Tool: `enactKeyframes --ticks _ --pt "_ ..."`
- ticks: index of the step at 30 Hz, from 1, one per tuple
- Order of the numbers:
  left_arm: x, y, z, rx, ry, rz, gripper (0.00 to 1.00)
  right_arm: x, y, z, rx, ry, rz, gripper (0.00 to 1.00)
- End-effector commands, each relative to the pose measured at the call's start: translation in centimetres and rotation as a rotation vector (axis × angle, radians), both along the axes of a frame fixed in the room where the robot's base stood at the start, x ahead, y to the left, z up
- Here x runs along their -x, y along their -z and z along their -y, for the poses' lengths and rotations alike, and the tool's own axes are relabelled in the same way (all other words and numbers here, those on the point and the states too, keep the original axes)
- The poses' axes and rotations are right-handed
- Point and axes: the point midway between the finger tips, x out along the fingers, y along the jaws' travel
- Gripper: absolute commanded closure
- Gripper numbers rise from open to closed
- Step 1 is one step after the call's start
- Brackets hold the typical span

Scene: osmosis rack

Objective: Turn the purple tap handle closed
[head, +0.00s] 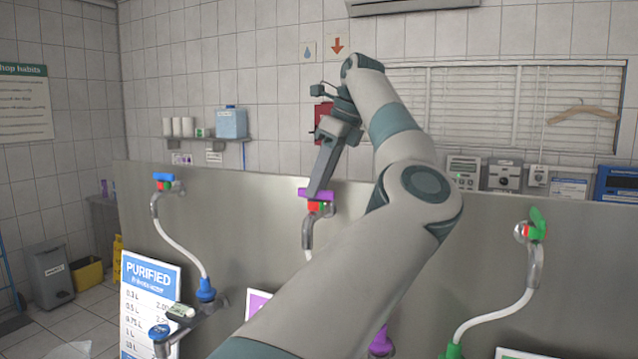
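The purple tap handle (327,196) sits on top of its tap in the middle of the steel panel. It shows on both sides of my gripper and lies crosswise in the picture. The tap body below it has red and green parts, and a hose runs down behind my arm. My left gripper (318,188) points down with its tips at the handle, overlapping it. I cannot tell if they touch it, and the fingers are seen edge-on, so their opening is hidden. My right gripper is out of view.
A blue-handled tap (164,177) stands to the left and a green-handled tap (537,224) to the right, each with a curved hose. The steel panel (240,215) stands behind my arm. A shelf (205,139) with cups and a blue container is on the wall.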

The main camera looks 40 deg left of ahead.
Motion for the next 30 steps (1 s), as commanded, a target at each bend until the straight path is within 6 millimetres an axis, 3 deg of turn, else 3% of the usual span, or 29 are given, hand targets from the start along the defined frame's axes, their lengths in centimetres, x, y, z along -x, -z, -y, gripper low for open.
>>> enactKeyframes --ticks 15,19,30 --pt "-0.6 -4.5 1.7 -0.001 0.002 0.001 0.71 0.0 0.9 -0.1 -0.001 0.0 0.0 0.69" --pt "-0.8 -6.0 2.2 0.0 0.001 0.001 0.71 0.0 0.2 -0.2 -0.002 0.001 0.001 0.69" --pt "-0.9 -6.7 2.6 -0.001 -0.001 0.0 0.71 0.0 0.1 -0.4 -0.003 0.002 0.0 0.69"
